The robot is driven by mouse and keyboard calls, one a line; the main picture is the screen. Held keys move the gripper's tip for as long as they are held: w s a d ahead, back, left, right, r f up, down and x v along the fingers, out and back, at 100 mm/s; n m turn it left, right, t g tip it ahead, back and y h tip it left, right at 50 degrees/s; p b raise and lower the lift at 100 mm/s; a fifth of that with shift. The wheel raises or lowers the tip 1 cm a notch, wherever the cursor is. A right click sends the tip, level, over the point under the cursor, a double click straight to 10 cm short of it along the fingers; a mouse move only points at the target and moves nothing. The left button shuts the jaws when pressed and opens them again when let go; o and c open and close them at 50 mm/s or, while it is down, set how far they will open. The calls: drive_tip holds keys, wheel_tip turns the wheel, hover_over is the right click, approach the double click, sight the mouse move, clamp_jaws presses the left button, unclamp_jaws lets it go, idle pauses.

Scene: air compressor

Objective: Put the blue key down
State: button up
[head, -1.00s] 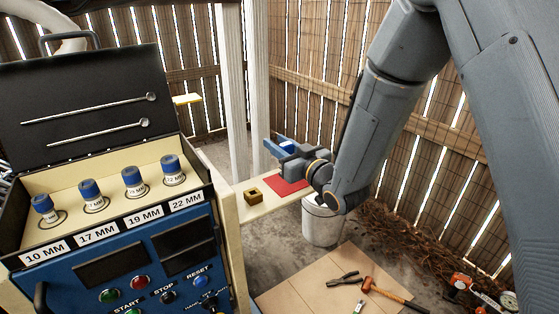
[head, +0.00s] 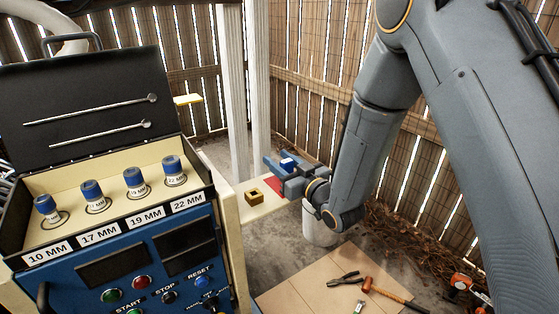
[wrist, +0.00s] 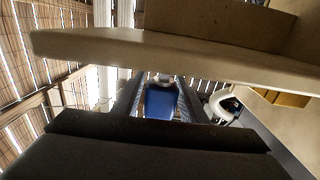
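My gripper (head: 283,165) is over the narrow cream shelf (head: 250,209), right of the blue control box. Its fingers are closed around the blue key (head: 288,161). In the wrist view the blue key (wrist: 161,102) sits between the two fingers, with the pale underside or edge of a board just above it in the picture. I cannot tell whether the key touches anything below.
A small brass square block (head: 254,196) with a hole sits on the shelf, left of the gripper. The blue control box (head: 150,270) carries several blue-topped sockets. A white bucket (head: 318,228) stands below the shelf. Tools lie on floor boards (head: 330,285).

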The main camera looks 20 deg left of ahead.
sight(290, 168)
drive_tip(key=shift+o, duration=0.4)
drive_tip(key=shift+r, duration=0.1)
drive_tip(key=shift+r, duration=0.15)
drive_tip(key=b+v, duration=0.1)
drive_tip(key=v, duration=0.9)
drive_tip(key=shift+s+d+b, duration=0.15)
drive_tip(key=shift+d+b, duration=0.05)
drive_tip(key=shift+b, duration=0.2)
drive_tip(key=shift+v, duration=0.8)
